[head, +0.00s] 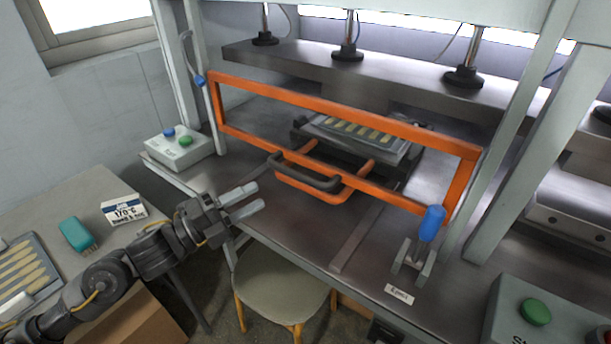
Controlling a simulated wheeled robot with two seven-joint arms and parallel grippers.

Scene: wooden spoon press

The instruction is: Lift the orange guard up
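The orange guard (345,106) is a rectangular frame across the front of the press, low over the bench. A dark handle (304,173) shows at the middle of its lower bar. Behind and below the guard is a mould tray (367,133) holding wooden spoon pieces, with an orange loop handle (310,190) at its front. My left gripper (260,196) is open and empty, its two fingers apart, left of the dark handle and not touching it. My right gripper is not in view.
A control box (179,152) with blue and green buttons is at left. A blue-handled clamp (430,224) stands at the guard's right end. A stool (283,281) is below the bench edge.

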